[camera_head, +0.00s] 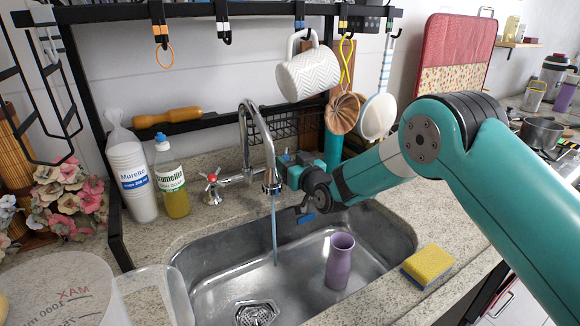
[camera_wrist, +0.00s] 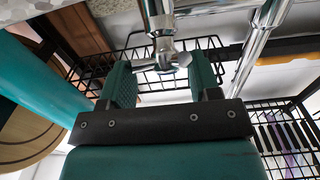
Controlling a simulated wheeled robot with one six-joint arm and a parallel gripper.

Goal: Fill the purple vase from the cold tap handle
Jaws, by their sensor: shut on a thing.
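The purple vase (camera_head: 340,262) stands upright on the sink floor, right of the water stream. A thin blue stream of water (camera_head: 274,235) falls from the chrome spout (camera_head: 268,150) into the sink, apart from the vase. My gripper (camera_head: 290,168) is behind and right of the spout. In the wrist view my gripper (camera_wrist: 163,78) has its teal fingers on either side of the chrome cross-shaped tap handle (camera_wrist: 168,55). It is shut on this handle, which is mostly hidden in the head view. The other tap handle (camera_head: 212,188), with a red mark, is left of the spout.
The sink (camera_head: 215,290) has a drain at its front. A yellow sponge (camera_head: 428,266) lies on the right counter. A soap bottle (camera_head: 172,180) and cup stack (camera_head: 132,175) stand left. A white mug (camera_head: 308,75) and utensils hang above. A clear measuring jug (camera_head: 65,290) is front left.

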